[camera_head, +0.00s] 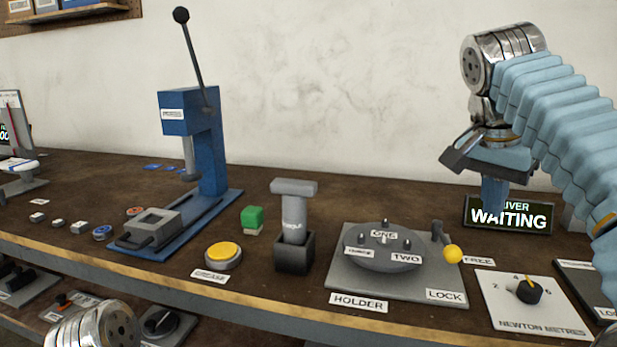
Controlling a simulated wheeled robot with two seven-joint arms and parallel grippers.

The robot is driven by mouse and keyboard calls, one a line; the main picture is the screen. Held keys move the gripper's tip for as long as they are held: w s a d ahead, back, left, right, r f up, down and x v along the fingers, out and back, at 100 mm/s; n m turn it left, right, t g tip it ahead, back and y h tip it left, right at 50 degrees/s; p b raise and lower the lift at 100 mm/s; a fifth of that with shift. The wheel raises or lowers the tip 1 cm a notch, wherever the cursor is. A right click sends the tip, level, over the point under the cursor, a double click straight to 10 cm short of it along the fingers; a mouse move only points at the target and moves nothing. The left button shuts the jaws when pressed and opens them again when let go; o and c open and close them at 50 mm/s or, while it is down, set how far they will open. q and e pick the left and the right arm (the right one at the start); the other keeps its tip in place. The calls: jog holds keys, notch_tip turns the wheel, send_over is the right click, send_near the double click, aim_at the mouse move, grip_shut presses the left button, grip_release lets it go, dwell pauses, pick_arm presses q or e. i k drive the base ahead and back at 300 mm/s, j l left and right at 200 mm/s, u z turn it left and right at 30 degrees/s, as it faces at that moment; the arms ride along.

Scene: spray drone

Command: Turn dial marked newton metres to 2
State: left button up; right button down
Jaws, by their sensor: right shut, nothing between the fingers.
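The newton metres dial (529,291) is a black knob with a yellow pointer on a white plate (550,319) at the lower right of the head view. The marks 2, 4 and 6 run left to right around it, and the pointer is near 4. My right gripper (494,197) is shut and empty, pointing down above and behind the dial, apart from it. It partly covers the display reading WAITING (509,215). A silver joint of my left arm shows at the bottom left; my left gripper is not in view.
Left of the dial stand the holder turntable (383,260) and its yellow-knobbed lock lever (453,253). Another panel (590,280) adjoins the dial plate's right side.

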aim_at(528, 291)
jog(key=k, duration=1.25)
